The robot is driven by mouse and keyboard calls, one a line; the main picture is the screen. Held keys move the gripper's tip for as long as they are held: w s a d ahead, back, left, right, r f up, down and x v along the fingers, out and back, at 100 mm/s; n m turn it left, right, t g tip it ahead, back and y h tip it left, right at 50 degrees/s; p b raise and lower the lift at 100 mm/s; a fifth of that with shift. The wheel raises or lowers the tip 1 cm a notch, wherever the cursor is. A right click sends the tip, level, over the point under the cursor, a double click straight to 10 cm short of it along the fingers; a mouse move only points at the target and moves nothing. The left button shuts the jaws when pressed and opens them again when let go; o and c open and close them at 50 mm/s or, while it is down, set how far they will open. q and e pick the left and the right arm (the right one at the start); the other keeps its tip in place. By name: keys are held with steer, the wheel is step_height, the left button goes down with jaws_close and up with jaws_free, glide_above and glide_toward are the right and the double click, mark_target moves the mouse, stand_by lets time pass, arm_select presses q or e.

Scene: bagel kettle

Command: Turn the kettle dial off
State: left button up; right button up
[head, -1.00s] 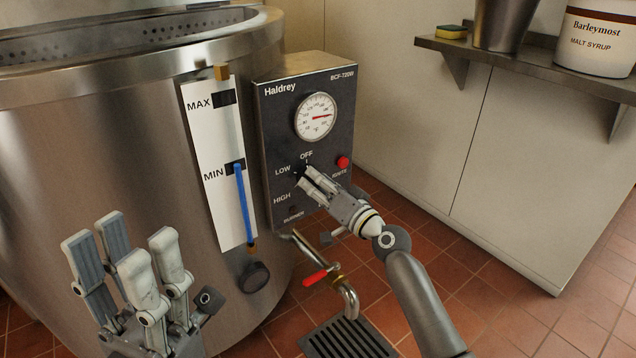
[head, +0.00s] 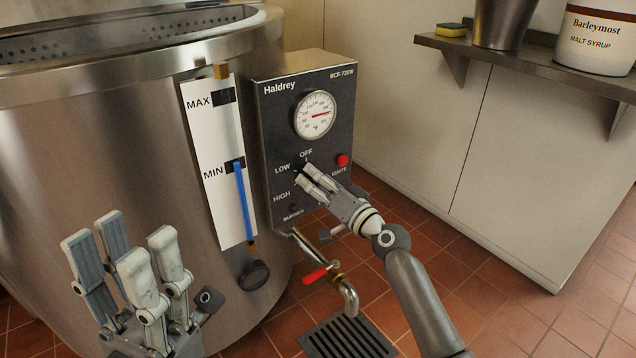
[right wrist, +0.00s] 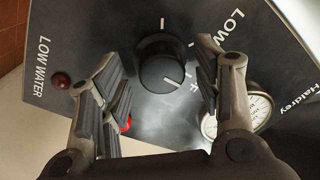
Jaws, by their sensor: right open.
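The kettle dial (right wrist: 160,65) is a round black knob on the dark control panel (head: 290,120). In the right wrist view a white mark at its lower right edge lies toward the partly hidden OFF lettering. In the head view my right gripper (head: 303,174) hides most of the dial, just below OFF and beside LOW. My right gripper is open, with its fingers (right wrist: 158,58) on either side of the dial; whether they touch it I cannot tell. My left gripper (head: 118,240) is open and empty, fingers up, in front of the steel kettle (head: 120,150).
The panel has a red button (head: 343,160) and a temperature gauge (head: 316,114). A drain valve with a red handle (head: 316,275) sits below, above a floor grate (head: 348,340). A shelf (head: 500,55) stands at the upper right.

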steer(key=v, duration=1.2)
steer(key=shift+s, duration=0.1)
